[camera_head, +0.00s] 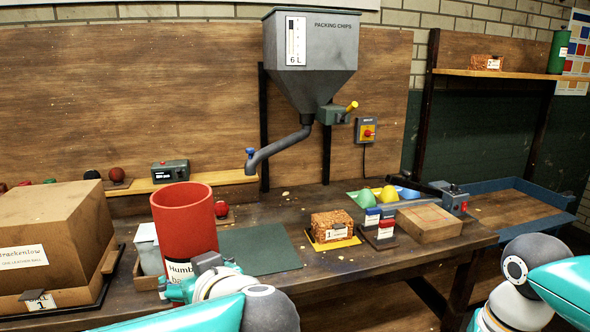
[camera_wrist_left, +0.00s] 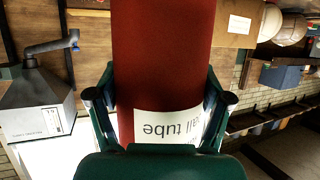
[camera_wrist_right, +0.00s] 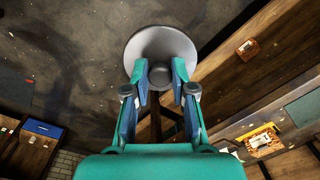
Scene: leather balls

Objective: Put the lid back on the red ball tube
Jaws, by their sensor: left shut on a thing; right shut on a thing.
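The red ball tube (camera_head: 185,225) stands upright at the left-middle of the bench in the head view, with its top open. My left gripper (camera_head: 195,278) is shut around its lower part, by the white label. In the left wrist view the tube (camera_wrist_left: 163,45) runs between the fingers of that gripper (camera_wrist_left: 160,92). In the right wrist view my right gripper (camera_wrist_right: 160,74) is shut on the small knob of a round grey lid (camera_wrist_right: 160,42). The lid is held over the floor, apart from the tube. The right gripper is out of the head view; only its arm shows.
A large cardboard box (camera_head: 55,235) stands left of the tube. A grey hopper (camera_head: 310,60) with a bent spout (camera_head: 280,150) hangs behind. A green mat (camera_head: 258,250) lies clear to the right.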

